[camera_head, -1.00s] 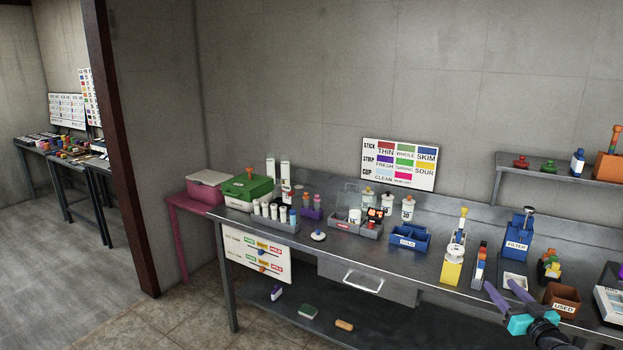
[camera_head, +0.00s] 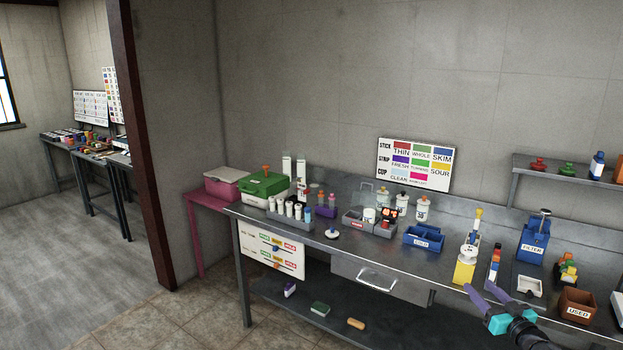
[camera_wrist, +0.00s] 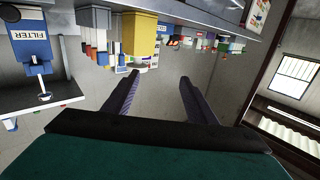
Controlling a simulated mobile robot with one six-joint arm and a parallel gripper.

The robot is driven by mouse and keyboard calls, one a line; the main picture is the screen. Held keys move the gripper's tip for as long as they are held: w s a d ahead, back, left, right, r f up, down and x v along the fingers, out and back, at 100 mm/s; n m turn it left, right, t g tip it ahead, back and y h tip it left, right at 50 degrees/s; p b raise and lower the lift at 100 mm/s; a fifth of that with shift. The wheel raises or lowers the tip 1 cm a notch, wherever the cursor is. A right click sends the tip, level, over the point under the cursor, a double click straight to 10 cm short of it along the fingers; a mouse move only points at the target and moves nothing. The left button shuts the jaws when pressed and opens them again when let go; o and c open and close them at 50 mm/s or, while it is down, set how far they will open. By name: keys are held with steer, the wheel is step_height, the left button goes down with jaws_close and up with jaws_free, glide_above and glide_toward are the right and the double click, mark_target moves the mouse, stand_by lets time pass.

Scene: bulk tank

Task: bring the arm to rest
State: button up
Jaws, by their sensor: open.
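My gripper (camera_head: 488,294) is at the lower right in the head view, by the front edge of the steel bench (camera_head: 330,249). Its two purple fingers are spread apart with nothing between them. The yellow block stand (camera_head: 464,272) and the blue filter box (camera_head: 533,245) stand on the bench beyond my gripper.
A brown USED box (camera_head: 577,306) and a white tray (camera_head: 529,286) lie near my arm on the bench. A blue COLD bin (camera_head: 423,236), vial rack (camera_head: 290,219) and green-lidded box (camera_head: 264,187) stand farther left. Open floor (camera_head: 175,318) lies at lower left.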

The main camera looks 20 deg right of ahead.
steer(key=w+a+f+n+g+y, duration=0.1)
steer(key=w+a+f+y, duration=0.3)
steer(key=a, duration=0.4)
steer(key=w+a+f+n+y, duration=0.1)
steer(key=w+a+f+n, duration=0.1)
steer(key=w+a+f, duration=0.45)
steer(key=w+a+f+n+g+y, duration=0.1)
steer(key=w+a+f+y, duration=0.3)
steer(key=a, duration=0.7)
steer(key=a+f+n+g+y, duration=0.1)
steer(key=a+f+g, duration=0.1)
steer(key=a+f, duration=0.5)
steer(key=a+f+n+g+y, duration=0.1)
steer(key=a+f+n+g, duration=0.1)
steer(key=a, duration=0.8)
steer(key=a+f+n+g+y, duration=0.1)
steer(key=a+f+g, duration=0.3)
steer(key=a, duration=0.5)
steer(key=s+a+f+n+g, duration=0.2)
steer(key=s+a+f+g, duration=0.6)
steer(key=s+a+f, duration=0.85)
steer(key=s+d+f+m+g+h, duration=0.1)
steer(key=s+d+m+g+h, duration=0.1)
steer(key=s, duration=0.7)
steer(key=s+d+f+m+g+h, duration=0.2)
steer(key=s+d+m+h, duration=0.3)
steer(key=s+d, duration=0.3)
steer(key=shift+s+g+h, duration=0.5)
steer(key=shift+s+g, duration=0.1)
steer(key=shift+s, duration=0.15)
